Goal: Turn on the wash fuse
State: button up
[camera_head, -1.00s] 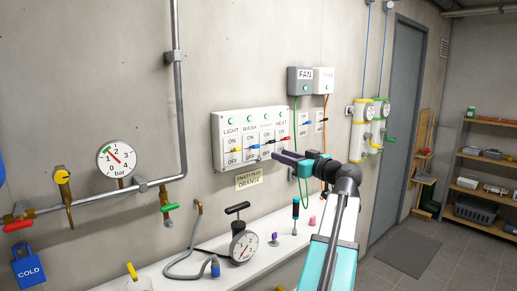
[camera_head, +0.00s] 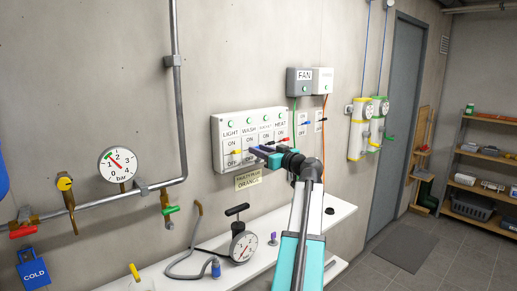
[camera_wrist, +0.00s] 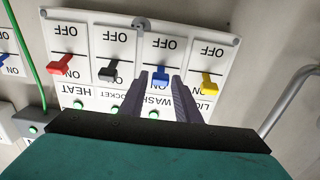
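The white fuse panel (camera_head: 221,146) is on the wall, with LIGHT, WASH, a partly covered label and HEAT in a row. In the wrist view it appears upside down. The blue WASH lever (camera_wrist: 160,73) shows between my fingertips, under the OFF mark in that picture. Its exact position and any contact are unclear. A green lamp (camera_wrist: 153,114) sits by the WASH label. My gripper (camera_wrist: 160,83) is open, one finger on each side of the blue lever. It also shows in the head view (camera_head: 259,151), at the panel's lower middle, covering part of it.
The yellow LIGHT lever (camera_wrist: 209,82) and black lever (camera_wrist: 112,69) flank the blue one closely; the red HEAT lever (camera_wrist: 61,67) is farther off. A white shelf (camera_head: 338,212) with a pump gauge (camera_head: 243,246) lies below. A FAN box (camera_head: 300,83) hangs above right.

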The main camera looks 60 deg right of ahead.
jog(key=shift+w, duration=0.3)
jog(key=shift+c, duration=0.2)
grip_shut()
jog(key=shift+r, duration=0.1)
jog(key=shift+r+p, duration=0.25)
jog(key=shift+p, duration=0.05)
jog(key=shift+w+d+r+g+y, duration=0.1)
jog(key=shift+g+y, duration=0.2)
jog(key=shift+g, duration=0.3)
